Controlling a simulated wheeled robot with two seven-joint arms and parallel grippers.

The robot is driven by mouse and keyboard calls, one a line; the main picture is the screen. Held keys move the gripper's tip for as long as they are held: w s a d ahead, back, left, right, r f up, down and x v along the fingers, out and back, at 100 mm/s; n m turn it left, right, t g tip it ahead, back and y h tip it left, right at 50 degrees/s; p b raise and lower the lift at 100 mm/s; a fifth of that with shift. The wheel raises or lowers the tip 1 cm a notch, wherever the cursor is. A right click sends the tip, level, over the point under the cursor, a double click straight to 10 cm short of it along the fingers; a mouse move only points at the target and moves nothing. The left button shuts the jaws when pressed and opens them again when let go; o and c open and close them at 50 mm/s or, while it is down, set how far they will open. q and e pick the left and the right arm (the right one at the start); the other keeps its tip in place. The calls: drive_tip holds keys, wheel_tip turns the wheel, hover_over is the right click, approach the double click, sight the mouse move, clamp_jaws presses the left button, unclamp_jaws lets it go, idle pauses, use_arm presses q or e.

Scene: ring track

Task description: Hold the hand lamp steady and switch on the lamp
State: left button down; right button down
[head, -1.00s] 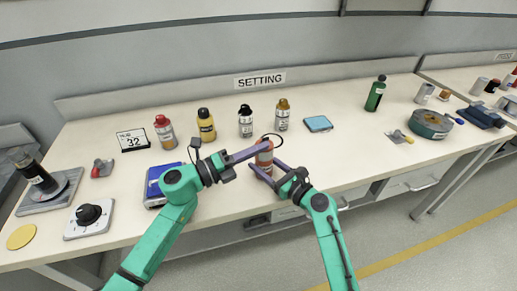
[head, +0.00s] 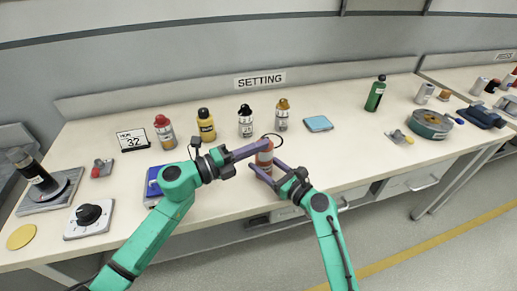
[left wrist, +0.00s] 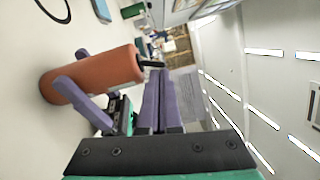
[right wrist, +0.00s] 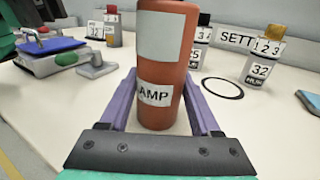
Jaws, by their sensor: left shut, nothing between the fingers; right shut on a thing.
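The hand lamp (head: 265,158) is an orange-red cylinder standing upright near the table's front edge. In the right wrist view the lamp (right wrist: 158,75) shows a label ending in "AMP" and a pale panel; its top is cut off. My right gripper (head: 262,172) is shut around its body, one finger on each side. My left gripper (head: 266,146) is shut and empty, its tips at the lamp's upper end. In the left wrist view the lamp (left wrist: 95,75) lies beside my closed fingers (left wrist: 157,80), with a small dark part at its end. Contact cannot be told.
Several bottles (head: 246,121) stand behind the lamp, with a blue pad (head: 318,123) to their right. A blue-topped scale (head: 153,182) is partly behind my left arm.

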drive_tip(key=shift+f, duration=0.1)
use_arm(q)
drive_tip(key=shift+w+a+r+n+y, duration=0.1)
drive_tip(key=shift+w+r+n+y, duration=0.1)
drive_tip(key=shift+n, duration=0.5)
drive_tip(key=shift+w+r+n+y, duration=0.1)
drive_tip(key=shift+r+n+y, duration=0.1)
drive_tip(key=shift+n, duration=0.5)
drive_tip(key=shift+w+r+n+g, duration=0.2)
drive_tip(key=shift+n+g, duration=0.2)
drive_tip(key=shift+n, duration=0.7)
drive_tip(key=shift+s, duration=0.1)
drive_tip(key=s+a+r, duration=0.2)
drive_tip(key=s+a, duration=0.5)
drive_tip(key=s, duration=0.1)
drive_tip(key=shift+s+a+r, duration=0.2)
drive_tip(key=shift+a+r, duration=0.05)
drive_tip(key=shift+a, duration=0.05)
